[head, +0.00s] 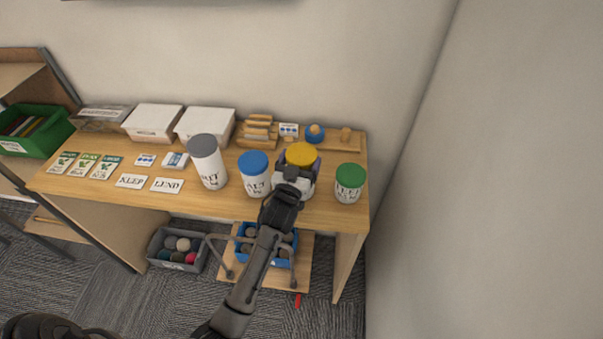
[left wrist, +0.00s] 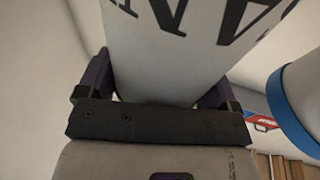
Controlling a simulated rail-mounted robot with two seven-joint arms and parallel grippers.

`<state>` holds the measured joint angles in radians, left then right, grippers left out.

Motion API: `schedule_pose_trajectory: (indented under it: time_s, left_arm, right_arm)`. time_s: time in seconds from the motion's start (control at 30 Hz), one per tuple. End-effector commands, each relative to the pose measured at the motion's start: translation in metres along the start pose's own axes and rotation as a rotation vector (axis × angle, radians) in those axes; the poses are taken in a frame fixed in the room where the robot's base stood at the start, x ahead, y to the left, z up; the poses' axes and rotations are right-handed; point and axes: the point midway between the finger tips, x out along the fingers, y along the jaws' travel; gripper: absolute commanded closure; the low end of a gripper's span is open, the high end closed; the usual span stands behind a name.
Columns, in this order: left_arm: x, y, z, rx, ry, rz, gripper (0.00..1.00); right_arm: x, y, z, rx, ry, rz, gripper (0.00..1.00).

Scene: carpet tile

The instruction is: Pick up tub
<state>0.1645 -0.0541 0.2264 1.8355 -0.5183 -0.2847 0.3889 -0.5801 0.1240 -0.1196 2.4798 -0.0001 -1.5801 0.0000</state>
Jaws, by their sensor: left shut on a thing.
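A white tub with a yellow lid (head: 301,155) is at the right part of the wooden desk. My left gripper (head: 296,184) is shut on it from the front, with a finger on either side of its body. In the left wrist view the white wall of this tub (left wrist: 180,45), with large black letters, fills the space between the fingers (left wrist: 165,92). The gripper hides its lower part in the head view, so I cannot tell whether it touches the desk. A blue-lidded tub (head: 253,175) stands just left of it, and a green-lidded tub (head: 348,183) stands to the right.
A tall grey-lidded container (head: 207,161) stands further left on the desk (head: 110,192). Cards, packets and two white boxes (head: 205,123) cover the left and back. A wooden rack (head: 258,132) is behind the tubs. Bins (head: 180,250) sit below. A wall closes the right side.

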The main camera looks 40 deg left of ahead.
Motion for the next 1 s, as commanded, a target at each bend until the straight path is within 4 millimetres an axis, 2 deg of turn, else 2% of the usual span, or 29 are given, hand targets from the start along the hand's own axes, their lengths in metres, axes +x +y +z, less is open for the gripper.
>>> schedule_pose_trajectory:
  time_s: [0.07, 0.4, 0.43, 0.77, 1.0]
  left_arm:
    - [0.0, 0.0, 0.0, 0.0, 0.0, 0.0, 0.56]
    - [0.0, 0.0, 0.0, 0.0, 0.0, 0.0, 0.88]
    - [0.001, 0.001, -0.005, -0.001, 0.012, 0.001, 0.88]
    - [0.002, 0.0, -0.011, -0.001, 0.013, 0.001, 0.88]
    - [0.005, 0.0, -0.036, -0.001, 0.015, 0.001, 0.88]
  right_arm:
    - [0.0, -0.001, 0.0, 0.002, 0.001, -0.002, 0.57]
    - [0.0, -0.002, -0.001, 0.008, 0.002, -0.006, 0.57]
    - [-0.001, -0.002, -0.001, 0.008, 0.002, -0.006, 0.57]
    - [-0.002, -0.002, -0.001, 0.006, 0.002, -0.005, 0.57]
    - [-0.008, 0.001, -0.003, -0.001, 0.001, 0.001, 0.57]
